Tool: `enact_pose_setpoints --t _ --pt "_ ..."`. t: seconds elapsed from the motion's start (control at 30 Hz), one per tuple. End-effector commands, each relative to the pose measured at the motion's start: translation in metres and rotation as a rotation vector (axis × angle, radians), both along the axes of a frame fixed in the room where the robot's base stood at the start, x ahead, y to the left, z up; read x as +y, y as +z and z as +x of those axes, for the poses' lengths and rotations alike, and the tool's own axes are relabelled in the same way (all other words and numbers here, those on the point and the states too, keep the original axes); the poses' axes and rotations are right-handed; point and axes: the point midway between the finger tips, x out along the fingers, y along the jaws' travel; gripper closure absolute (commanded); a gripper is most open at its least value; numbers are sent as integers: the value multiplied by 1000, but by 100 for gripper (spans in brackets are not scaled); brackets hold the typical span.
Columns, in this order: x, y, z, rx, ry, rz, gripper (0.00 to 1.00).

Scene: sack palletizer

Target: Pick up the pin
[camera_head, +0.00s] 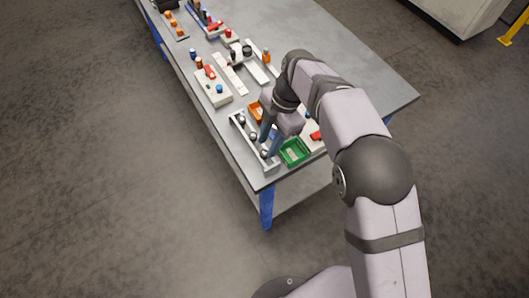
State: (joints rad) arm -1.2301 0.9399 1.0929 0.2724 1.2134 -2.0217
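A narrow grey-white rack (239,131) lies along the near edge of the table and carries several round-topped metal pins; one pin (241,119) is at its far end, another pin (253,136) is in the middle, and a third pin (264,153) is near its front end. I cannot tell which one the task means. My gripper (268,147) points down just right of the rack, close to the middle and front pins. Its two bluish fingers look apart, with nothing visible between them. Whether a fingertip touches a pin is too small to tell.
A green bin (293,152) stands right of the rack, and an orange bin (256,111) is behind my gripper. White blocks with coloured pegs, such as one block (213,87), fill the table's left side. The table's (345,70) right rear is clear.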

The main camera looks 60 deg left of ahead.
Motion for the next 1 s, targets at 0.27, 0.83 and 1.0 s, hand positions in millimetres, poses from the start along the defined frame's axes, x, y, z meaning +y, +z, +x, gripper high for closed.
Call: enact_pose_setpoints --t 0.27,0.83,1.0 --pt "0 -29 -8 1 0 -3 69" --pt "0 -33 -9 0 -1 0 100" --pt "0 -32 -9 0 -1 0 100"
